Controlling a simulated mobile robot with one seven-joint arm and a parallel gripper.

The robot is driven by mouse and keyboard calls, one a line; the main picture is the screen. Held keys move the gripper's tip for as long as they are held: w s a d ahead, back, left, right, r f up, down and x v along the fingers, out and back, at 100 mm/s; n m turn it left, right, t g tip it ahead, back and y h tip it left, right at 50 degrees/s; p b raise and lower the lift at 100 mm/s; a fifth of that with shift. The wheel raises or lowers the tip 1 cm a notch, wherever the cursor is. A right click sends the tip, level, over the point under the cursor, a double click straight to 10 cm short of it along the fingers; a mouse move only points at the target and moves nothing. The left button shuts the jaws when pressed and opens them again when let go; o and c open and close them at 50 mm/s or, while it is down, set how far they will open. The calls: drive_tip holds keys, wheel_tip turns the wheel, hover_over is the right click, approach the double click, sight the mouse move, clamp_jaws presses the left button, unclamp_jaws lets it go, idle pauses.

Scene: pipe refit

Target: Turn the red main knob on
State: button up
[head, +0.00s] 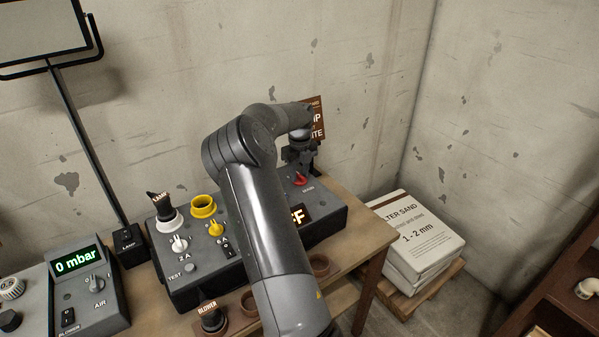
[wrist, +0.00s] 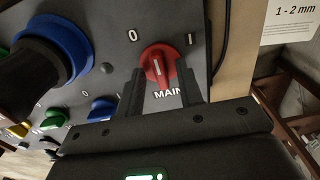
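The red main knob (head: 300,180) is on the right part of the dark control panel (head: 185,288). In the wrist view the red knob (wrist: 158,66) sits above the word MAIN, between a 0 mark at upper left and an I mark at upper right. Its white line stands nearly upright in that picture. My gripper (wrist: 160,82) is open, with one finger at each side of the knob's lower part; whether they touch it I cannot tell. In the head view my gripper (head: 300,157) is at the knob, its fingertips hard to make out.
Other fittings on the panel include a LAMP plug (head: 160,205), a yellow socket (head: 203,206) and a TEST button (head: 190,267). In the wrist view a large blue-ringed socket (wrist: 62,45) with a black plug lies left of the knob. Sand bags (head: 415,235) stand at right.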

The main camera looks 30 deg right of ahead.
drive_tip(key=shift+c, duration=0.4)
clamp_jaws()
drive_tip(key=shift+m, duration=0.3)
drive_tip(key=m, duration=1.3)
drive_tip(key=shift+r+m, duration=0.1)
drive_tip(key=shift+m, duration=2)
